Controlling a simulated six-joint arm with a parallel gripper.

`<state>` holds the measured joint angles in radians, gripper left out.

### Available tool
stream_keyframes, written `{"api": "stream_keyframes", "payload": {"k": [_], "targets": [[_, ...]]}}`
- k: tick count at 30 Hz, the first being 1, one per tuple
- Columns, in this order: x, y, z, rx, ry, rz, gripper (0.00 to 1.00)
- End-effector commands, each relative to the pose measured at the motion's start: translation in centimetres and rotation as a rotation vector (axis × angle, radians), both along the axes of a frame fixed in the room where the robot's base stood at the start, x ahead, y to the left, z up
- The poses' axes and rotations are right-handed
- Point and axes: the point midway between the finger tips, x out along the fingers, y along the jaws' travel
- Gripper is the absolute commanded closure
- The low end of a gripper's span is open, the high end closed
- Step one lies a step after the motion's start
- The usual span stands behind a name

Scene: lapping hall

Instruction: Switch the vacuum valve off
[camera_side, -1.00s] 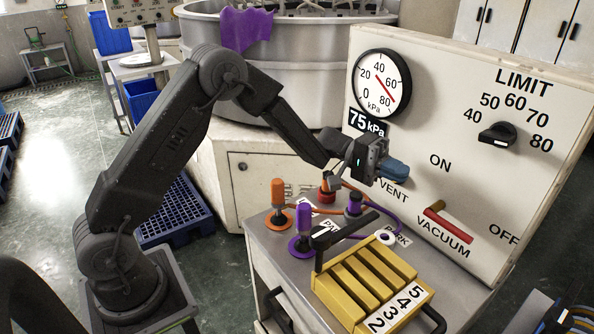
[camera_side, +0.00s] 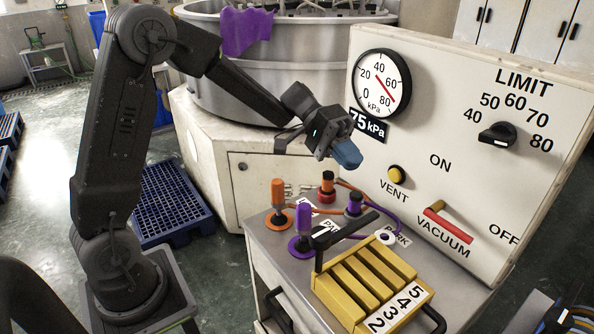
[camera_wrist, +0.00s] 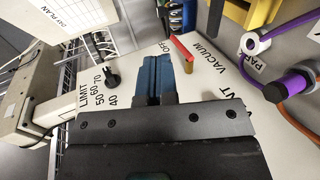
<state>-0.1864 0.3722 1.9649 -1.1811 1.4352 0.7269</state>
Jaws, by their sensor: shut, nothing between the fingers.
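The vacuum valve's red lever (camera_side: 448,226) sits on the sloping panel above the word VACUUM. Its bar runs parallel to that word, slanting down to the right, with its right end towards OFF; ON is printed above it. The lever also shows in the wrist view (camera_wrist: 181,47), to the right of the fingers. My gripper (camera_side: 347,155) is shut and empty, with blue fingers that also show in the wrist view (camera_wrist: 155,78). It is in the air left of the panel, clear of the lever.
A yellow VENT button (camera_side: 396,174), a round gauge (camera_side: 382,83) and a black LIMIT knob (camera_side: 497,134) are on the panel. Orange and purple plugs with hoses (camera_side: 304,222) and a yellow slotted block (camera_side: 365,283) stand on the cart below.

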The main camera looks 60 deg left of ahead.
Motion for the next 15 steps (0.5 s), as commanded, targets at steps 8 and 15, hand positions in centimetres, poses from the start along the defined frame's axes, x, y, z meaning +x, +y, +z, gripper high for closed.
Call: {"api": "stream_keyframes", "payload": {"k": [8, 15], "targets": [[-4.9, -1.1, 1.4, 0.225, -0.001, -0.046, 1.0], [-8.8, -1.2, 1.9, 0.418, -0.024, -0.052, 1.0]]}}
